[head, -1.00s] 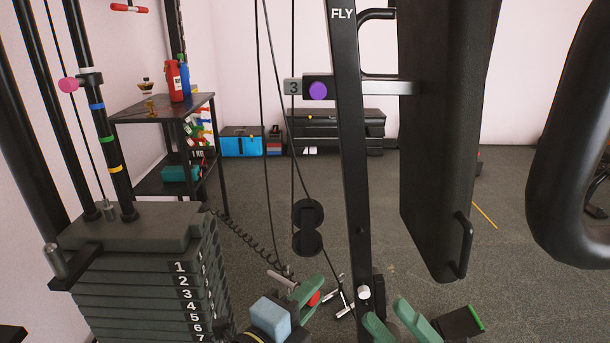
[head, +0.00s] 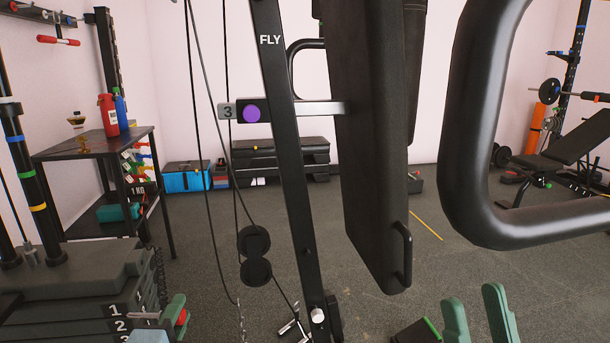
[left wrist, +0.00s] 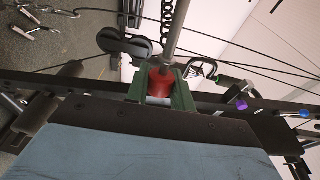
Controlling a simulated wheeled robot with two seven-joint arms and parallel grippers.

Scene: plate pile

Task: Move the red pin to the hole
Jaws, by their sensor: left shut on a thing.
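The red pin (head: 182,317) is held in my left gripper (head: 176,312), low in the head view just right of the weight stack (head: 70,290). Its metal shaft (head: 146,316) points left toward the stack. In the left wrist view the pin's red head (left wrist: 159,84) sits between the green fingers (left wrist: 160,92), with the grey shaft running upward. The stack's top plates show the numbers 1 and 2; the lower plates are cut off. I cannot make out the hole. My right gripper (head: 478,312) is open and empty at the bottom right.
A black upright (head: 285,170) marked FLY, pulleys (head: 254,255) and cables stand right of my left gripper. A large black pad (head: 365,150) and a thick curved bar (head: 470,130) fill the right. A shelf (head: 95,145) stands behind the stack. Floor (head: 400,260) shows beyond the machine.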

